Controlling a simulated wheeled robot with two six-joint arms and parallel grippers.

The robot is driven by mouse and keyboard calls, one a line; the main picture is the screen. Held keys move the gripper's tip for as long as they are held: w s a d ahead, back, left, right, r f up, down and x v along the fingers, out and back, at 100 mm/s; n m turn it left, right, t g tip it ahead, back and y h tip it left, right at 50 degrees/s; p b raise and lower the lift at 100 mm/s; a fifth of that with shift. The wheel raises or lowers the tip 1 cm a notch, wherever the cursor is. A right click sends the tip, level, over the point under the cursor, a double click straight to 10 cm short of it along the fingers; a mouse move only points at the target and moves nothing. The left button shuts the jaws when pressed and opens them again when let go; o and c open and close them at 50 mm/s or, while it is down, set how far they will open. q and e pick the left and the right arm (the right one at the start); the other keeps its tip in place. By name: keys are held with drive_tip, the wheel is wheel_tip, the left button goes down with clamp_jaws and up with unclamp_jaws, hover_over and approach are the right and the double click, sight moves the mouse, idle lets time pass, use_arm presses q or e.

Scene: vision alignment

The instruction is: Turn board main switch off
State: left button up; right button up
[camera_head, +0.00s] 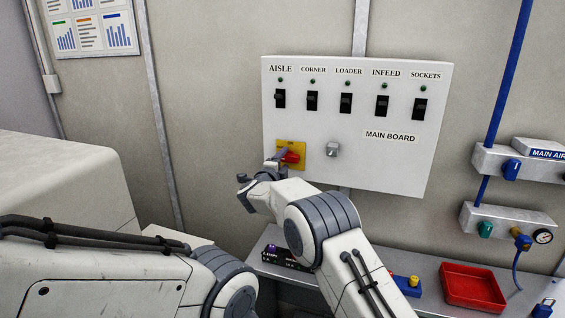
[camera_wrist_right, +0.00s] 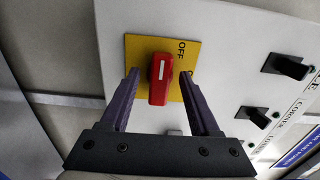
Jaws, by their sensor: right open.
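The white main board (camera_head: 390,165) hangs on the wall. Its main switch is a red rotary knob (camera_head: 291,157) on a yellow plate (camera_head: 298,146) at the lower left. In the right wrist view the red knob (camera_wrist_right: 159,92) has a white line and stands roughly upright in the picture; the yellow plate (camera_wrist_right: 140,48) reads OFF near its top right, and another label is partly hidden by a finger. My right gripper (camera_head: 279,160) is open, with one finger on each side of the knob and visible gaps in the wrist view (camera_wrist_right: 160,78). My left gripper is out of view.
A row of black toggle switches (camera_head: 346,103) with small lamps runs above the knob. A square grey knob (camera_head: 333,149) sits right of the yellow plate. Below are a bench with a red tray (camera_head: 472,286) and, at right, air fittings (camera_head: 510,222).

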drive_tip(key=shift+s, duration=0.15)
drive_tip(key=shift+s+a+f, duration=0.1)
drive_tip(key=shift+s+a, duration=0.05)
drive_tip(key=shift+s, duration=0.1)
drive_tip(key=b+v, duration=0.4)
drive_tip(key=v, duration=0.5)
drive_tip(key=shift+s, duration=0.3)
